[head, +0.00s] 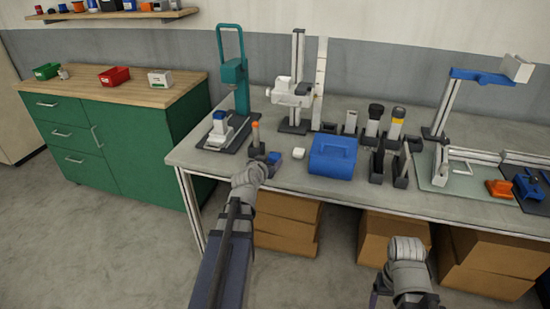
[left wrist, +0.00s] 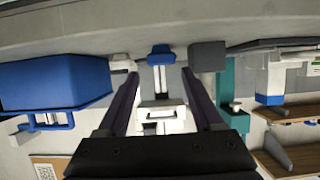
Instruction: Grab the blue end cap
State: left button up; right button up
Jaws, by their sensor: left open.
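The blue end cap (head: 274,157) is a small blue piece on the grey workbench (head: 215,160), left of the big blue box. In the left wrist view, which looks upside down, the blue end cap (left wrist: 161,53) shows centred between my finger ends and just beyond them. My left gripper (head: 263,164) is at the front edge of the bench, close to the cap; its open fingers (left wrist: 160,76) hold nothing. It partly hides the cap in the head view. My right gripper (head: 405,247) is low in front of the bench, and its jaws cannot be made out.
A grey holder with an orange-topped tool (head: 256,134) stands left of the cap. A small white block (head: 298,153) and the blue box (head: 333,156) stand right of it. A teal press (head: 237,84) is behind. Cardboard boxes (head: 286,232) sit under the bench.

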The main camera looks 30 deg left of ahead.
aim_at(274, 156)
pick_arm(q)
jog(key=b+x, duration=0.2)
jog(key=x, duration=0.5)
jog(key=shift+w+a, duration=0.15)
jog(key=shift+a, duration=0.05)
jog(key=shift+r, duration=0.1)
jog(key=shift+c, duration=0.4)
grip_shut()
notch_tip(274, 156, up, 10)
jog(key=p, duration=1)
jog(key=shift+r, duration=0.1)
